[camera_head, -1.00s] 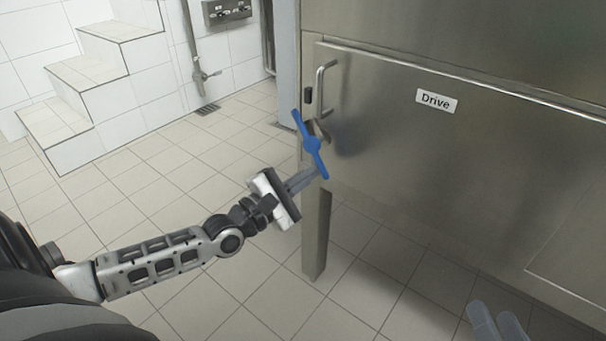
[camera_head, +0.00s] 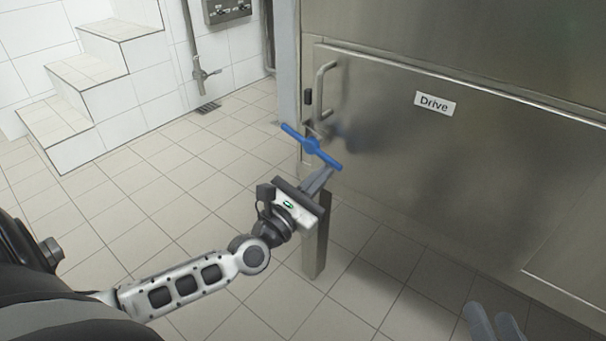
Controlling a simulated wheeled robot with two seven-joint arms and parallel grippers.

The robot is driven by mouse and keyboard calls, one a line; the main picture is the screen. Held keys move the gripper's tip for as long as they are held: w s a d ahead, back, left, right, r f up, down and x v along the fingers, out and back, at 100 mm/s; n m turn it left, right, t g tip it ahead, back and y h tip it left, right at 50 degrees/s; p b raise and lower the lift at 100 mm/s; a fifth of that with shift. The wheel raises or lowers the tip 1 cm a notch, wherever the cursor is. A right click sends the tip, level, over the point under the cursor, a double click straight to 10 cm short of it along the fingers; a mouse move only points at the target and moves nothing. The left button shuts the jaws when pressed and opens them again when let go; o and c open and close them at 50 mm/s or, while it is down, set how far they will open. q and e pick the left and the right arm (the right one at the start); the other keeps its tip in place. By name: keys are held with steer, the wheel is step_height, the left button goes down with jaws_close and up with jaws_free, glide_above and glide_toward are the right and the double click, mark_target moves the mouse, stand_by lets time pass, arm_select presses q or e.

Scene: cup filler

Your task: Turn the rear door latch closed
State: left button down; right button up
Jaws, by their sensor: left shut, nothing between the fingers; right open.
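The blue two-armed latch handle (camera_head: 312,146) sits at the left edge of the steel door (camera_head: 400,170), below the door's vertical bar handle (camera_head: 320,88). It lies slanted, with its upper end to the left and its lower end to the right. My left gripper (camera_head: 320,180) is shut, with nothing between its fingers. Its fingertips are just below the latch's lower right arm, at or very near it; I cannot tell whether they touch. My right gripper (camera_head: 492,322) shows only by its fingertips at the bottom right edge, apart and away from the latch.
A "Drive" label (camera_head: 435,103) is on the door. A steel leg (camera_head: 317,235) stands below the latch. White tiled steps (camera_head: 95,95) are at the upper left, with a wall pipe (camera_head: 192,50) beside them. The tiled floor (camera_head: 150,190) is clear.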

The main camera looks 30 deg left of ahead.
arm_select(q)
steer(key=shift+d+r+n+y, duration=0.2)
steer(key=shift+r+n+y, duration=0.1)
steer(key=shift+n, duration=0.5)
steer(key=shift+d+r+n+y, duration=0.15)
steer(key=shift+r+n+y, duration=0.15)
steer(key=shift+n, duration=0.5)
arm_select(e)
steer(key=shift+s+f, duration=0.1)
arm_select(q)
step_height(320, 180, down, 5)
steer(key=b, duration=0.5)
steer(key=v, duration=0.9)
steer(key=shift+s+r+p, duration=0.35)
steer(key=shift+s+p, duration=0.1)
steer(key=shift+s, duration=0.05)
arm_select(e)
step_height(320, 180, up, 6)
steer(key=w+n+t+y, duration=0.2)
steer(key=n+t, duration=0.1)
steer(key=shift+w+d+n+t, duration=0.2)
steer(key=shift+n+t, duration=0.1)
steer(key=shift+t, duration=0.1)
arm_select(q)
steer(key=shift+s+a, duration=0.1)
arm_select(e)
steer(key=shift+f, duration=0.15)
